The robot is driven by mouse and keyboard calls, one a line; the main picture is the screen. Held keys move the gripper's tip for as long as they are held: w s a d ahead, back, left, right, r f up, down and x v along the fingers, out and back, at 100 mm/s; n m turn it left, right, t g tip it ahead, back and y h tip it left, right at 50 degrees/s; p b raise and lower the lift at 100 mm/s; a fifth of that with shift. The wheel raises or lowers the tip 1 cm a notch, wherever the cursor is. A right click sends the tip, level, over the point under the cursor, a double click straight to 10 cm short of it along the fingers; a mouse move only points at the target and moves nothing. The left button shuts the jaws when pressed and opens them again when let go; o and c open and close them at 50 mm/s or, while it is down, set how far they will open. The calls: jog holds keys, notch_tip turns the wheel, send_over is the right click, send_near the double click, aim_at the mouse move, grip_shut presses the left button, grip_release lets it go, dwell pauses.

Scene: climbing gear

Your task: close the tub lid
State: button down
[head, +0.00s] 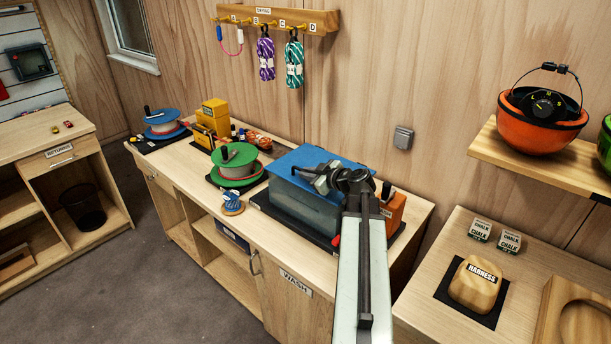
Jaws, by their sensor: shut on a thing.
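The tub (296,194) is a grey-blue see-through box on a dark mat on the wooden bench, in the middle of the head view. Its blue lid (298,158) lies over the top. I cannot tell whether the lid sits fully down all round. My gripper (322,181) is at the lid's front edge and is shut on it. My arm and gripper hide the tub's front right corner and part of the lid.
A green reel (237,170) and a small blue-and-tan roll (232,205) are left of the tub. An orange box (393,212) stands close on its right. Purple (266,58) and teal (294,64) rope bundles hang on the wall behind.

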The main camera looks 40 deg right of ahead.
jog(key=shift+a+f, duration=0.15)
jog(key=shift+f, duration=0.1)
jog(key=c, duration=1.8)
grip_release()
jog(key=shift+w, duration=0.1)
jog(key=shift+o, duration=0.2)
jog(key=shift+s+r, duration=0.25)
jog(key=shift+s, duration=0.2)
jog(key=p+v, duration=0.2)
jog(key=v, duration=0.4)
jog(key=shift+s+r+p, duration=0.1)
jog(key=shift+s+p, duration=0.25)
jog(key=shift+s, duration=0.1)
